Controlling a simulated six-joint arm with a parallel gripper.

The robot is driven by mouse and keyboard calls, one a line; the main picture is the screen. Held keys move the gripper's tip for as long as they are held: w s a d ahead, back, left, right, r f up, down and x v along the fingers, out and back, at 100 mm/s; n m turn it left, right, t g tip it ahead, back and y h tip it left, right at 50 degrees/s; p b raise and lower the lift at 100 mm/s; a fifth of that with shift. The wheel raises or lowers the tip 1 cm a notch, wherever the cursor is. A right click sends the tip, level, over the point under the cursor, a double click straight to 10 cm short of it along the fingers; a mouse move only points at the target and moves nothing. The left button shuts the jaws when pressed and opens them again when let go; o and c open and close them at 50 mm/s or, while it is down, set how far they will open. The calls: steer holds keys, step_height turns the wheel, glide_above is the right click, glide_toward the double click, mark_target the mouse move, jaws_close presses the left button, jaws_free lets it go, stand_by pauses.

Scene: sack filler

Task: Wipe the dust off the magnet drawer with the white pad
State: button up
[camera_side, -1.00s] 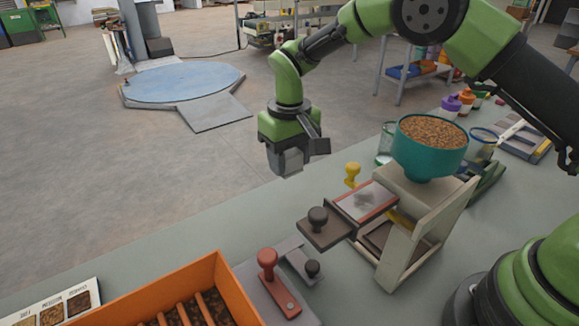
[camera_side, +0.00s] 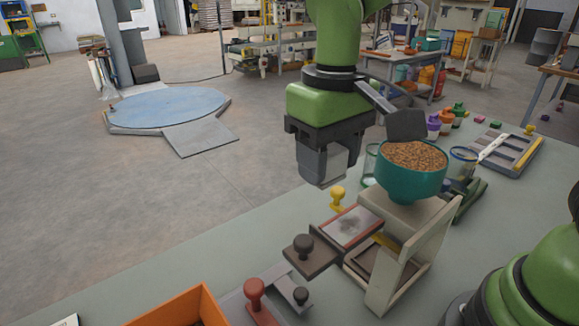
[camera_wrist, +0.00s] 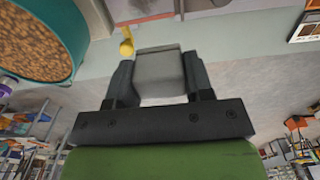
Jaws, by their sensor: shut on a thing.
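The magnet drawer (camera_side: 348,226) sticks out of the beige filler stand, with a dark grey dust patch on its pale top and a brown front plate with a black knob (camera_side: 304,246). My gripper (camera_side: 326,168) is above and behind the drawer, apart from it. It is shut on a light grey-white block, the pad (camera_side: 318,168). In the wrist view the pad (camera_wrist: 159,72) sits between the two dark fingers. The pad's wiping face cannot be made out clearly.
A teal hopper (camera_side: 411,188) full of grain stands on the filler, close right of my gripper. A yellow-knobbed piece (camera_side: 338,198) stands behind the drawer. A red-handled slide (camera_side: 256,296) and an orange bin (camera_side: 180,308) are at the front left.

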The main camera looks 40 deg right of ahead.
mark_target(337, 179)
steer(key=s+d+r, duration=0.1)
steer(key=s+r, duration=0.1)
steer(key=s, duration=0.5)
step_height(337, 179, down, 6)
steer(key=shift+w+d, duration=0.15)
steer(key=shift+w, duration=0.05)
step_height(337, 179, down, 2)
steer(key=shift+f, duration=0.15)
steer(key=shift+w, duration=1.25)
steer(key=shift+c, duration=0.2)
steer(key=shift+w, duration=1.5)
steer(key=shift+s, duration=2.7)
steer(key=shift+w, duration=2.85)
steer(key=shift+s, duration=2.95)
step_height(337, 179, up, 8)
steer(key=shift+r, duration=0.2)
